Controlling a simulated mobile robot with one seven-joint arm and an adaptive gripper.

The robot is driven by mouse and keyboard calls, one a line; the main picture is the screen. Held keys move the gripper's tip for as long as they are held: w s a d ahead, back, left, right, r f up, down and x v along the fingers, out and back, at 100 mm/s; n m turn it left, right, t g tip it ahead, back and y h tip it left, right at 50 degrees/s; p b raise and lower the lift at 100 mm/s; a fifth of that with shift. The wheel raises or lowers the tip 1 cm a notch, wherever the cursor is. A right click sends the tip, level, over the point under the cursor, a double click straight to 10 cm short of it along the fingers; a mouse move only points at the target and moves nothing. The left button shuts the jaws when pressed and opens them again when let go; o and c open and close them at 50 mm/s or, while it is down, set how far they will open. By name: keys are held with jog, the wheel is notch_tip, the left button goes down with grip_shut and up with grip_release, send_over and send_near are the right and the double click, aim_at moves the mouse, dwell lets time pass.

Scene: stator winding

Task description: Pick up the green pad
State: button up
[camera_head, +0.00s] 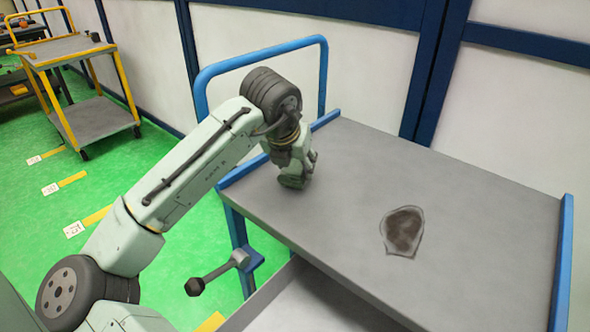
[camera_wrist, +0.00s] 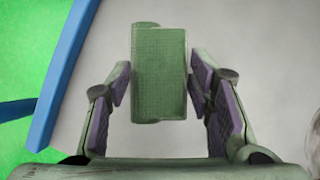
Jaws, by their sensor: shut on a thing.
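The green pad (camera_wrist: 160,75) is a dull green upright block with a fine grid texture. In the wrist view it sits between the two fingers of my gripper (camera_wrist: 161,92), near the top middle. The purple-lined finger pads close on its left and right sides. In the head view my gripper (camera_head: 293,180) is low over the left part of the grey table top. The pad is hard to tell apart from the gripper there. I cannot tell whether the pad touches the table.
The grey table (camera_head: 450,210) has blue side rails, with a tall blue handle (camera_head: 322,80) at its back left. A dark-stained patch (camera_head: 403,230) lies right of centre. The rest of the top is clear. A yellow cart (camera_head: 88,90) stands far left on the green floor.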

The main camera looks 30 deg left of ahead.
notch_tip(320, 180, up, 2)
jog(key=shift+s+r+b, duration=0.1)
jog(key=shift+s+b, duration=0.05)
jog(key=shift+b, duration=0.2)
jog(key=s+d+r+b, duration=0.1)
jog(key=s+b, duration=0.2)
jog(key=s, duration=1.2)
jog(key=shift+s+d+r, duration=0.25)
jog(key=shift+s+d, duration=0.1)
jog(key=shift+d, duration=0.05)
